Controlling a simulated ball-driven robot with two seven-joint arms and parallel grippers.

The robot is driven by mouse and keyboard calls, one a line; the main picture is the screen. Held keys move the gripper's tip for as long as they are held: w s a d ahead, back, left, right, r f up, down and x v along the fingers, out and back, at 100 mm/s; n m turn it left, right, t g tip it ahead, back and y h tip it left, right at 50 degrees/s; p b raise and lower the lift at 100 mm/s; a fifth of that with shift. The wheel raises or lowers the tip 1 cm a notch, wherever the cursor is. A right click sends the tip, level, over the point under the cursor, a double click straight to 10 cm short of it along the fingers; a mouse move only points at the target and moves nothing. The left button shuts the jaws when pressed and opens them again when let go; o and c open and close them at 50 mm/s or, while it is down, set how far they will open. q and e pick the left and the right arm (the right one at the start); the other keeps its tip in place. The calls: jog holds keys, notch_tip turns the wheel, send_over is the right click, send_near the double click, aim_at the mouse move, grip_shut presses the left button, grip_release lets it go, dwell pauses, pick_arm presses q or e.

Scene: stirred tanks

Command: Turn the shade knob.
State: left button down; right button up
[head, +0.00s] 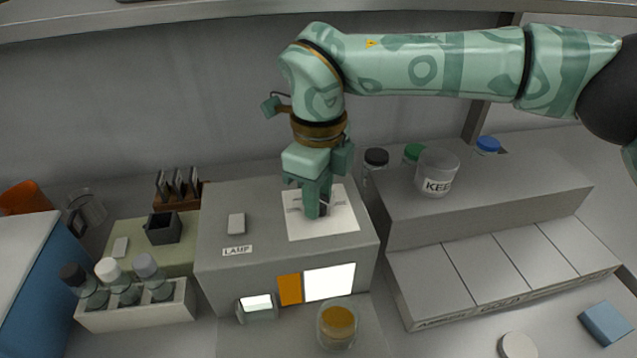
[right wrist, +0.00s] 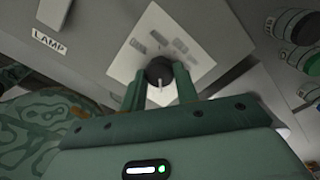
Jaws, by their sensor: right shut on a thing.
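The shade knob (right wrist: 158,72) is dark and round with a pale pointer line, on a white label plate (head: 341,216) on top of the grey lamp box (head: 210,205). The plate also shows in the right wrist view (right wrist: 190,38), with several grey marks. My right gripper (head: 316,207) points down over the plate and is shut on the knob. In the right wrist view its fingers (right wrist: 159,90) stand on both sides of the knob. In the head view the fingers mostly hide the knob. My left gripper is in no view.
A light switch-like block (head: 236,223) sits beside the LAMP label (head: 237,250). In front are an orange panel (head: 289,289), a lit white panel (head: 330,282) and a jar of amber contents (head: 338,324). A jar marked KEEP (head: 437,172) stands on the right shelf; capped bottles (head: 147,276) fill a rack at left.

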jog(key=m+p, duration=0.1)
jog(key=m, duration=0.1)
jog(key=m+p, duration=0.1)
jog(key=m, duration=0.1)
jog(key=shift+r+m, duration=0.2)
jog(key=shift+m, duration=0.1)
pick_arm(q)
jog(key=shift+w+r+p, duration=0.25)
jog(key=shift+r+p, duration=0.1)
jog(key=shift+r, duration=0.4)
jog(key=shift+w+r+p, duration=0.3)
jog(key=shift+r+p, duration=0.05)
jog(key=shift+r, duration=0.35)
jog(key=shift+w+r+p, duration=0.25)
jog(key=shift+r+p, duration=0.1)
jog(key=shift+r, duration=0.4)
pick_arm(e)
jog(key=shift+f+m, duration=0.1)
jog(key=shift+m, duration=1.7)
jog(key=o, duration=1)
jog(key=shift+f, duration=0.1)
jog(key=shift+c, duration=0.2)
notch_tip(320, 180, up, 8)
jog(key=shift+w+f+p, duration=0.1)
jog(key=shift+f+p, duration=0.1)
jog(key=shift+p, duration=0.5)
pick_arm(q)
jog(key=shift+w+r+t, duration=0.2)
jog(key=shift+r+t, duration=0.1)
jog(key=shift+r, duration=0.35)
